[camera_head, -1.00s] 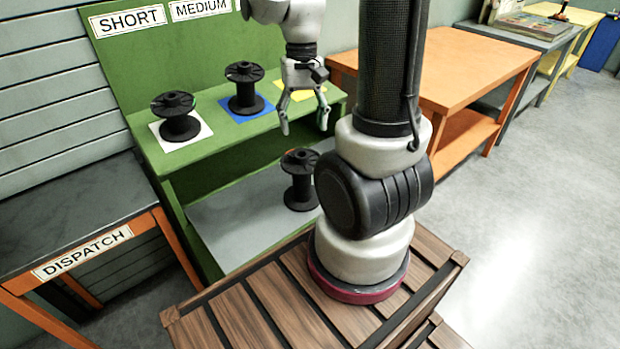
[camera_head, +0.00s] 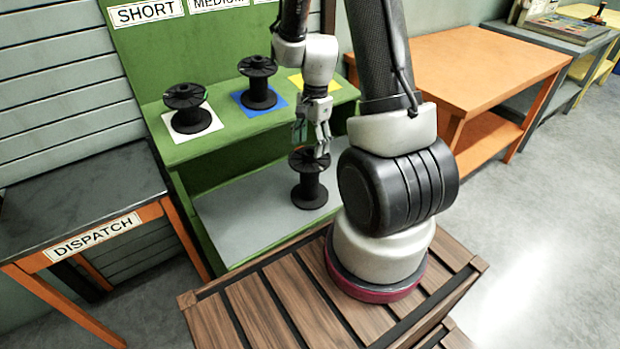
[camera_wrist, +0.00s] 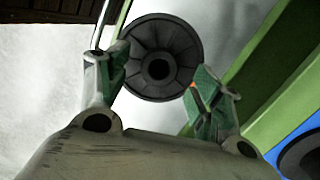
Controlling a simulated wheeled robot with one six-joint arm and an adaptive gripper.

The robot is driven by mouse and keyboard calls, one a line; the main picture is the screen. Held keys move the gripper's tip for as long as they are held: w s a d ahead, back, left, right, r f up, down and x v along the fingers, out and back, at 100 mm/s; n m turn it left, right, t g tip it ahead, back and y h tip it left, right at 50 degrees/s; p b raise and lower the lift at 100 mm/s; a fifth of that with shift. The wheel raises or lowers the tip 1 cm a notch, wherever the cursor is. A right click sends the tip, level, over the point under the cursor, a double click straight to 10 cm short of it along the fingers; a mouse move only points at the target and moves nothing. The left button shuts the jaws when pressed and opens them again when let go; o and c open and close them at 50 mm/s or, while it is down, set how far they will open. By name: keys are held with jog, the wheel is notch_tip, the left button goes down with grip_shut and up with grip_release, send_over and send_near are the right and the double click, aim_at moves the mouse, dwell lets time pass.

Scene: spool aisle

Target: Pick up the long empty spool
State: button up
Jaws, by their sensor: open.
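A black empty spool (camera_head: 309,182) stands upright on the grey lower shelf of the green rack. It also shows from above in the wrist view, where its round flange and centre hole (camera_wrist: 160,50) lie beyond my fingertips. My gripper (camera_head: 318,150) is open and points down just above the top flange of this spool. In the wrist view my two fingers (camera_wrist: 160,85) are spread, with nothing between them. Whether a fingertip touches the flange I cannot tell.
Two more black spools stand on the upper green shelf, one on a white square (camera_head: 188,108) and one on a blue square (camera_head: 258,84). A yellow square (camera_head: 298,83) is partly hidden behind my arm. A dispatch table (camera_head: 70,215) stands left; an orange table (camera_head: 470,70) stands right.

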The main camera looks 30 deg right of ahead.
notch_tip(320, 180, down, 3)
jog(key=shift+a+r, duration=0.1)
jog(key=shift+r, duration=0.05)
grip_shut()
jog(key=shift+r, duration=0.15)
